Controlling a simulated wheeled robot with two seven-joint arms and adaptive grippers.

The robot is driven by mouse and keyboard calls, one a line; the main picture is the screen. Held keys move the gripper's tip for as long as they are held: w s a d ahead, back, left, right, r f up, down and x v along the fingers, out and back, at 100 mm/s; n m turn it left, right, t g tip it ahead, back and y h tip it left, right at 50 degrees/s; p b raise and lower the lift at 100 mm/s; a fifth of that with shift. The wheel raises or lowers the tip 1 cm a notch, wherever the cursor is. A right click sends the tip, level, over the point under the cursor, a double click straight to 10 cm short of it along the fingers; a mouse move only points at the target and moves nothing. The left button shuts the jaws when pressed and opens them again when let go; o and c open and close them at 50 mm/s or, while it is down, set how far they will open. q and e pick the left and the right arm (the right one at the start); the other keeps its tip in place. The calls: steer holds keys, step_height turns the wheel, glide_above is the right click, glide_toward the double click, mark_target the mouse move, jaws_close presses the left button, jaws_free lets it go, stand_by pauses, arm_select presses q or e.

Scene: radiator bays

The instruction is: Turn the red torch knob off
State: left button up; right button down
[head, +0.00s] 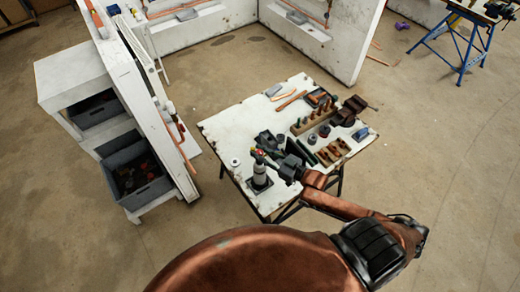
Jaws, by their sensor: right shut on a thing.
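A torch with a pale grey cylinder (260,177) stands upright near the front left of the white worktable (226,126). Its small red knob (259,152) shows at the top of the torch. My right arm comes in from the lower right. Its dark gripper (272,160) is at the torch head, shut on the red knob. The fingertips are small and partly hide the contact. My left gripper is not in view.
Wooden tool blocks (332,151), a dark vise (353,108) and several hand tools crowd the table's right half. A white panel and shelf with grey bins (150,192) stand left. The table's left back part is mostly clear.

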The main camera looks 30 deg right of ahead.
steer(key=shift+r+h, duration=0.1)
steer(key=shift+h, duration=0.2)
steer(key=c, duration=1.6)
jaws_free()
steer(key=shift+s, duration=0.1)
steer(key=v, duration=1.2)
steer(key=shift+d+f, duration=0.1)
steer(key=shift+f, duration=0.1)
